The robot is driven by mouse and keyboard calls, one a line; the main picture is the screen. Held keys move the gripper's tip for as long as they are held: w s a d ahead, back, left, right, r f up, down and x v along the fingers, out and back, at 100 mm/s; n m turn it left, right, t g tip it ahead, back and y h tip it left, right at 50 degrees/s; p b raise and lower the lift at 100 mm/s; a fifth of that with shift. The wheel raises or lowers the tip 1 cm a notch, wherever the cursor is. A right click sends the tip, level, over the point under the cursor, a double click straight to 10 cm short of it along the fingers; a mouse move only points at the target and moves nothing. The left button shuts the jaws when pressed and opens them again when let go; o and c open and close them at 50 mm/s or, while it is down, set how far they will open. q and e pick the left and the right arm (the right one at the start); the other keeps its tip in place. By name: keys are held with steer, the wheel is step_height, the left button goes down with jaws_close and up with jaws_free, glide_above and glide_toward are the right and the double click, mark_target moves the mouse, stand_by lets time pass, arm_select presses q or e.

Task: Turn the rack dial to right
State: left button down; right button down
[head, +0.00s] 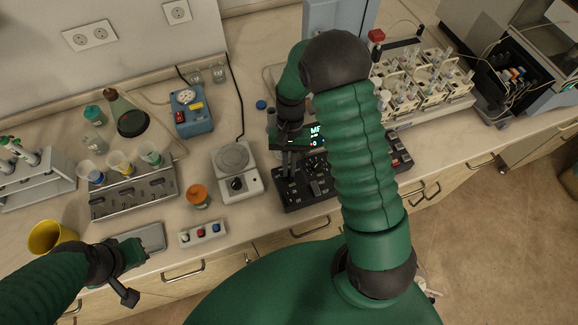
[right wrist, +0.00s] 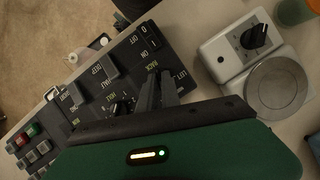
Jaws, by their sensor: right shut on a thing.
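The black control panel (head: 293,196) lies on the bench in the middle of the head view; it fills the left middle of the right wrist view (right wrist: 128,50), with white lettering, switches and knobs. My right gripper (head: 289,172) is down at the panel's left part. In the right wrist view its fingers (right wrist: 158,92) are close together beside the RACK lettering, shut on the rack dial, which they mostly hide. The dial's pointing direction cannot be made out. My left gripper (head: 130,275) hangs above the bench's front left edge, away from the panel; its jaw opening is unclear.
A white balance-like device (head: 237,185) with a black knob stands just left of the panel; its round plate also shows in the right wrist view (right wrist: 276,88). An orange-topped cup (head: 197,195) stands farther left. Tube racks (head: 430,85) fill the back right. Bench front edge is close.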

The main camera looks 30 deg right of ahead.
steer(key=c, duration=1.6)
jaws_free()
steer(key=shift+w, duration=0.1)
steer(key=shift+o, duration=0.2)
steer(key=b+v, duration=0.1)
steer(key=v, duration=1.5)
steer(key=shift+r+b, duration=0.35)
